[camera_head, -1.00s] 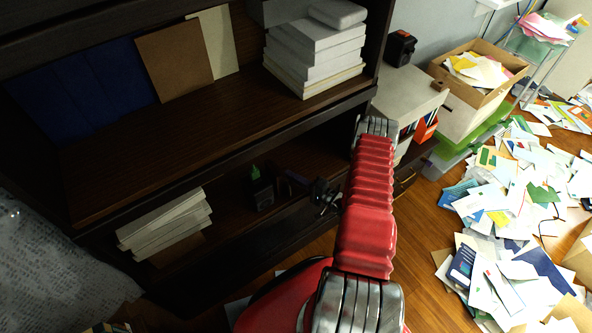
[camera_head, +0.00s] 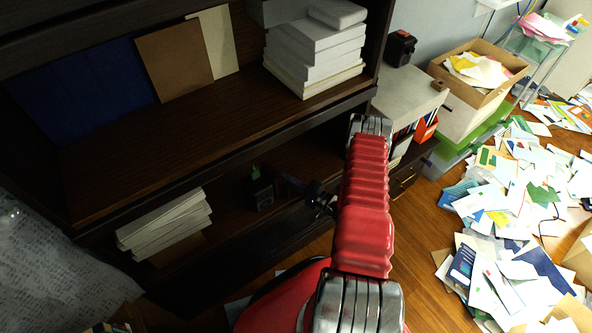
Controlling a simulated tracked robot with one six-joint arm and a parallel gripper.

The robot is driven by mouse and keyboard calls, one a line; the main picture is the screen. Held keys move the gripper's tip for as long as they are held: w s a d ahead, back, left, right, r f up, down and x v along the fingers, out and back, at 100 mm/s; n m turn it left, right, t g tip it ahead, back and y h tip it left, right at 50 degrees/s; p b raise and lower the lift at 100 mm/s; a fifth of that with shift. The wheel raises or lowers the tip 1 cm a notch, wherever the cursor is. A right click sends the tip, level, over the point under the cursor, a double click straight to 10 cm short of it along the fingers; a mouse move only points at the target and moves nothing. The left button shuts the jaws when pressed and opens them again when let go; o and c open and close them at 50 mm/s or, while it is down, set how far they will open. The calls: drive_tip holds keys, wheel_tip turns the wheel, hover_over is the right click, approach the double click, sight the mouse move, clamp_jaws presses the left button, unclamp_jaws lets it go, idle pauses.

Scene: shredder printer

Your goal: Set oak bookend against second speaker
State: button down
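My red arm reaches up the middle of the picture. The dark part beside it at the lower shelf's right end looks like my gripper (camera_head: 318,199); it is small, dark and partly hidden by the arm, so its fingers cannot be read. I cannot pick out an oak bookend for certain. A second speaker cannot be told apart.
The dark shelf unit (camera_head: 200,160) holds blue binders (camera_head: 85,85), leaning boards (camera_head: 176,62), pale stacks (camera_head: 316,50) and (camera_head: 166,225), and a black bottle with a green top (camera_head: 259,188). A cardboard box (camera_head: 480,70) and scattered papers (camera_head: 520,220) fill the right.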

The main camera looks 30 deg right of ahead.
drive_tip(key=shift+a, duration=0.3)
drive_tip(key=shift+d, duration=0.15)
drive_tip(key=shift+d, duration=0.4)
drive_tip(key=shift+s, duration=0.2)
drive_tip(key=shift+s, duration=0.8)
drive_tip(key=shift+a, duration=0.7)
idle(0.8)
drive_tip(key=shift+d, duration=0.15)
drive_tip(key=shift+d, duration=1.15)
drive_tip(key=shift+s, duration=0.1)
